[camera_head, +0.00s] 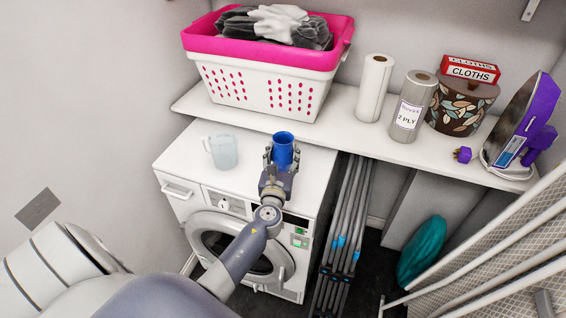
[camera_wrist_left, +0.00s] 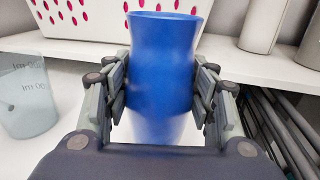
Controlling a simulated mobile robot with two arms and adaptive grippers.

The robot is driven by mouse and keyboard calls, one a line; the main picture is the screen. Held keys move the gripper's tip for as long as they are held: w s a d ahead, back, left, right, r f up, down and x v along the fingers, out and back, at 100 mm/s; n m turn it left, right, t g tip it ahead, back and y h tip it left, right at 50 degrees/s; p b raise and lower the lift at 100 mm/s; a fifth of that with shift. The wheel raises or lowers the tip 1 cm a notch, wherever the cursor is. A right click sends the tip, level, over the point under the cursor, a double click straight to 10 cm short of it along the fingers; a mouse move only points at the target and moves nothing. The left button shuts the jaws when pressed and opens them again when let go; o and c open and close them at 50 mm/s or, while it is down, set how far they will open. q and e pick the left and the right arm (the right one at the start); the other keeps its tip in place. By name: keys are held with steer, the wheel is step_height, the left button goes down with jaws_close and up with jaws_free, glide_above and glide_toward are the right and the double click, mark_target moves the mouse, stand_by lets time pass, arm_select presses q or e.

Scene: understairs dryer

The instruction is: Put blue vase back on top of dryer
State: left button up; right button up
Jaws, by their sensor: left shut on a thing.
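The blue vase (camera_head: 283,148) is upright over the front right part of the white dryer's top (camera_head: 185,152) in the head view. My left gripper (camera_head: 281,160) is shut on it from the front. In the left wrist view the vase (camera_wrist_left: 162,65) stands between the two fingers, which press on its sides; its lower part looks pale and blurred. I cannot tell whether its base touches the dryer top. My right gripper is not in view.
A clear measuring jug (camera_head: 223,152) stands left of the vase. Behind, a shelf (camera_head: 345,120) holds a pink and white laundry basket (camera_head: 262,88), paper rolls (camera_head: 375,88), a patterned pot (camera_head: 460,108) and a purple iron (camera_head: 525,120). A folded rack (camera_head: 345,225) stands right of the dryer.

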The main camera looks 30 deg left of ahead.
mark_target(282, 169)
arm_select(q)
step_height(282, 169, down, 3)
steer(key=shift+f+b, duration=0.15)
steer(key=shift+b, duration=0.45)
steer(key=shift+f, duration=0.1)
steer(key=o, duration=0.9)
steer(key=shift+s+f, duration=0.1)
steer(key=shift+f, duration=0.05)
steer(key=o, duration=0.4)
steer(key=shift+o, duration=0.2)
steer(key=shift+r, duration=0.3)
steer(key=b+v, duration=0.1)
steer(key=v, duration=1.1)
